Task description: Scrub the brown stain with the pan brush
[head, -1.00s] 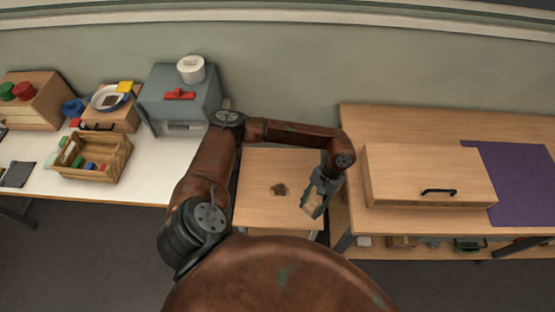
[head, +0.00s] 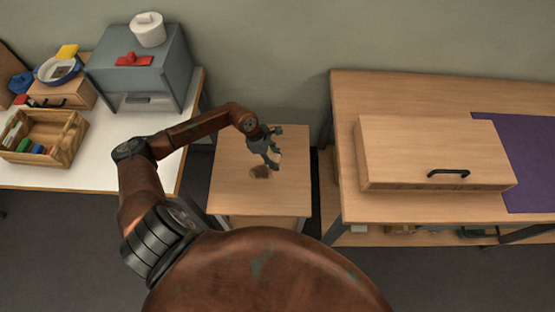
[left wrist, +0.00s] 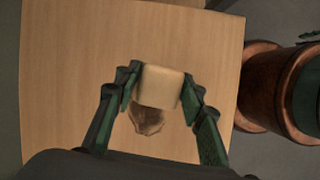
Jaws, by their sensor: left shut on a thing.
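The brown stain (head: 260,172) is an irregular dark patch on the small wooden table (head: 235,197) in the middle of the head view. In the left wrist view the stain (left wrist: 148,121) shows partly, just below the held block in the picture. My left gripper (head: 272,160) is over the table beside the stain. Its fingers are shut on a pale, wood-coloured block, which I take to be the pan brush (left wrist: 161,87). The brush's underside and bristles are hidden, so I cannot tell whether it touches the table. My right gripper is out of view.
A long wooden bench (head: 350,105) on the right carries a wooden box with a black handle (head: 425,160) and a purple mat (head: 530,165). A white table (head: 110,170) on the left holds a grey cabinet (head: 150,75) and a wooden crate (head: 65,150).

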